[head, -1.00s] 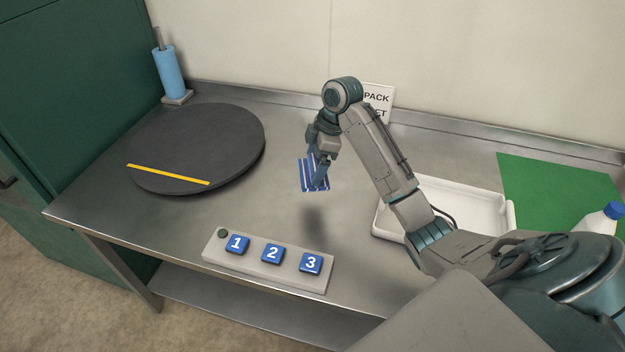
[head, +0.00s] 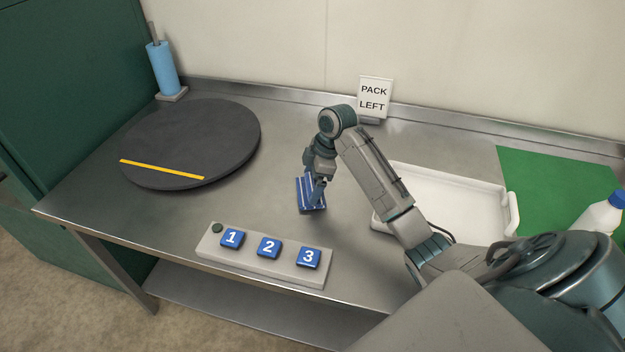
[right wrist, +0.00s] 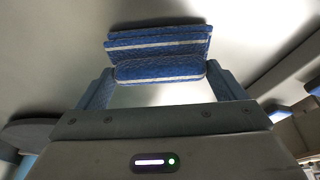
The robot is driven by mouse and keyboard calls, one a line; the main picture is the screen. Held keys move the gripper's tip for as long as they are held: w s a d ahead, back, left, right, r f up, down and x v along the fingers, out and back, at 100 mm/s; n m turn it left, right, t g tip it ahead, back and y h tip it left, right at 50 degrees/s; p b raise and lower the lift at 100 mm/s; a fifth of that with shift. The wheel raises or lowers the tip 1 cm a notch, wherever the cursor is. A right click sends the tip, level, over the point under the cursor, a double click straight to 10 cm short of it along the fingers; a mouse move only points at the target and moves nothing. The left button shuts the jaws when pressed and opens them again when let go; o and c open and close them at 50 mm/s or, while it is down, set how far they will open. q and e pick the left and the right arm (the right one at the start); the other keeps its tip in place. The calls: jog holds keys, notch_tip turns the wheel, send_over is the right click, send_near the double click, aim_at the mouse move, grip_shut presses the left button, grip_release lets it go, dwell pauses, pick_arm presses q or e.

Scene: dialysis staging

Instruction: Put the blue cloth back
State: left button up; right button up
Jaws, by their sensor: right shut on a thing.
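The blue cloth with white stripes (head: 307,193) is at the middle of the steel table, behind the row of numbered buttons. My right gripper (head: 317,195) points down and is shut on the cloth. In the right wrist view the cloth (right wrist: 158,48) appears bunched in folds between the two fingers (right wrist: 160,92). I cannot tell for sure whether its lower edge touches the table. The gripper hides part of the cloth in the head view. My left gripper is not in view.
A dark round board (head: 190,140) with a yellow strip lies left. A panel (head: 265,272) with blue buttons is in front. A white tray (head: 455,190), green mat (head: 560,180) and bottle (head: 600,217) are right. A PACK LEFT sign (head: 374,97) and blue roll (head: 163,70) stand behind.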

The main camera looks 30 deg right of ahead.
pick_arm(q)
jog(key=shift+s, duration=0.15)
pick_arm(e)
jog(key=o, duration=0.7)
jog(key=shift+f, duration=0.1)
pick_arm(q)
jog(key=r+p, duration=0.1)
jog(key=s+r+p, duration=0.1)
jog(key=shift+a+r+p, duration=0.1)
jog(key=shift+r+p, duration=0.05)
jog(key=shift+p, duration=0.2)
pick_arm(e)
jog(key=v, duration=1.2)
